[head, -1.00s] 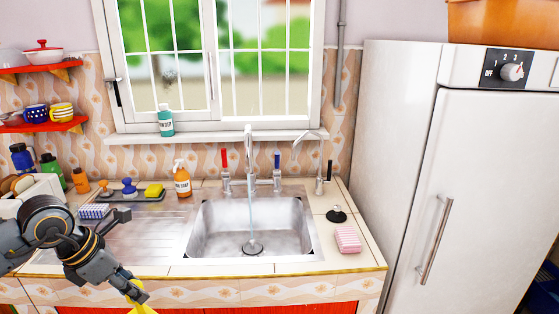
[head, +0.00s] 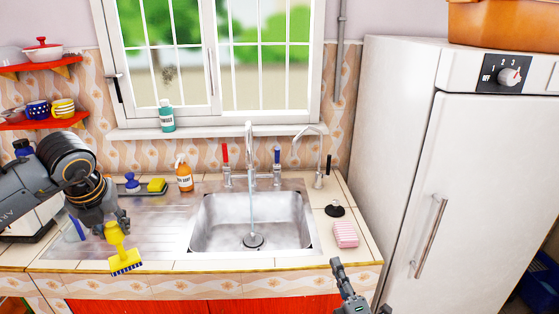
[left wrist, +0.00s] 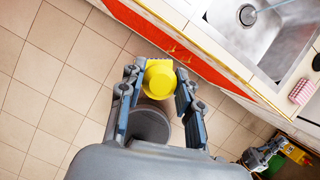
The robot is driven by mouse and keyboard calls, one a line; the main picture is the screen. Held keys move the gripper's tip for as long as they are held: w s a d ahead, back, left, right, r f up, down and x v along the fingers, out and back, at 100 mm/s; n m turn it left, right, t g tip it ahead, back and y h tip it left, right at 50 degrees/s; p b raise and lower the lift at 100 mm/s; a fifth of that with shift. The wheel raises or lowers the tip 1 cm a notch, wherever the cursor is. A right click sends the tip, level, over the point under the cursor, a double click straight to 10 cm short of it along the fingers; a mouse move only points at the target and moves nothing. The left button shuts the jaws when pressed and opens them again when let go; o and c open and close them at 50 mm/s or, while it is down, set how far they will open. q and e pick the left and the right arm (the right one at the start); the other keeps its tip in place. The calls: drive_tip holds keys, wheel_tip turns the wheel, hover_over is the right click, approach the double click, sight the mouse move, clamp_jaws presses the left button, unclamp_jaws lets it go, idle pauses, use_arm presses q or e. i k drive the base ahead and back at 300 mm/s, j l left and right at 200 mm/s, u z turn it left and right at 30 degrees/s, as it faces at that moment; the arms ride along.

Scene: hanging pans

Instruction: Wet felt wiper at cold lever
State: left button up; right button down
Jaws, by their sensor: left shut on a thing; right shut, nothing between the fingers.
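A yellow wiper (head: 125,262) with a yellow handle is held in my left gripper (head: 116,226), its wide patterned end hanging down in front of the counter's left front edge. In the left wrist view the yellow wiper (left wrist: 159,84) sits between the two fingers of the left gripper (left wrist: 158,80). The blue cold lever (head: 277,157) stands upright to the right of the tall spout (head: 249,150), with a red lever (head: 225,153) to its left. Water runs from the spout into the sink (head: 215,233). My right gripper (head: 338,268) is shut and empty in front of the counter.
A soap bottle (head: 184,178), a pink sponge (head: 345,235) and a black plug (head: 335,210) stand around the sink. A second, thinner tap (head: 318,160) rises at the right. The refrigerator (head: 400,130) bounds the right side. The drainboard (head: 150,220) is mostly clear.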

sight(277, 166)
drive_tip(key=i+j, duration=0.15)
drive_tip(key=i, duration=0.35)
drive_tip(key=i+j, duration=0.15)
drive_tip(key=i, duration=0.3)
drive_tip(key=i+j, duration=0.15)
drive_tip(key=i, duration=0.35)
